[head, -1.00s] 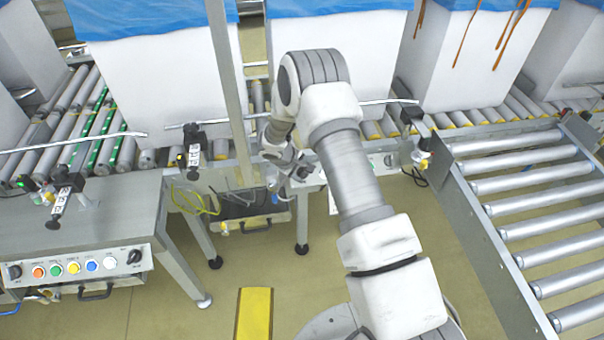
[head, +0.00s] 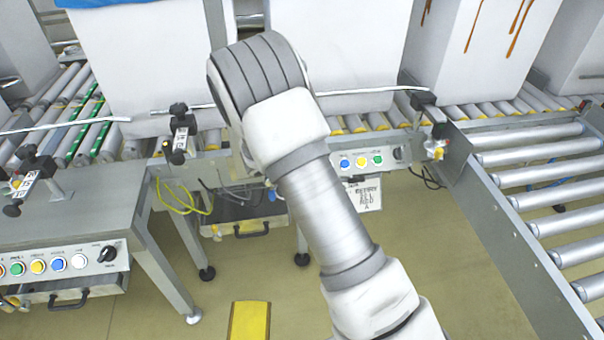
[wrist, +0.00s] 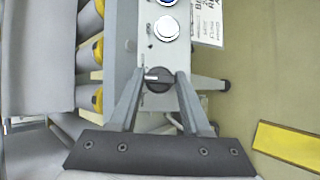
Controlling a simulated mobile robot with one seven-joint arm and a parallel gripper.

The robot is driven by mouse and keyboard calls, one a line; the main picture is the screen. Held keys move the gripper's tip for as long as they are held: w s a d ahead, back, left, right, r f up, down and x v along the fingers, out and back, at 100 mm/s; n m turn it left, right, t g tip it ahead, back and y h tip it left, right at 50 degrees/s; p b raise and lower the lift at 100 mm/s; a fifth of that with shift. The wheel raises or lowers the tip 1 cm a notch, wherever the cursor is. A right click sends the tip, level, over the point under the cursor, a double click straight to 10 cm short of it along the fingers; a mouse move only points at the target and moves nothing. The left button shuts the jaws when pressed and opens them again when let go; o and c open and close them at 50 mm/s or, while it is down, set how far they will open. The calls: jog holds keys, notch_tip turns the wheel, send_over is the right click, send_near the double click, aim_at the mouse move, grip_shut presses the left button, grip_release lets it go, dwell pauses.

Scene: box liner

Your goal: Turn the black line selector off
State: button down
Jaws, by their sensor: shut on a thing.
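A black selector knob (wrist: 158,79) with a pale pointer mark sits at the near end of a grey button panel (wrist: 150,50) in the wrist view. The mark points left in that picture. My gripper (wrist: 160,76) has one finger on each side of the knob and is shut on it. A white button (wrist: 166,29) is just beyond the knob, with a blue one past it. In the head view, my arm hides my gripper and this knob. The panel's blue button (head: 345,163) and another black knob (head: 398,154) show right of my arm.
A second button panel (head: 85,262) with its own black selector (head: 108,254) is at the lower left. Rollers (head: 530,170) run along the right, and white boxes (head: 340,50) stand behind. A printed sign (head: 364,194) hangs below the panel. The floor in front is mostly clear.

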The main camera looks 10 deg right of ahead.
jog(key=shift+n+b, duration=0.4)
jog(key=shift+b, duration=0.1)
jog(key=shift+c, duration=1.8)
grip_release()
jog(key=shift+r+p, duration=0.15)
jog(key=shift+p, duration=0.15)
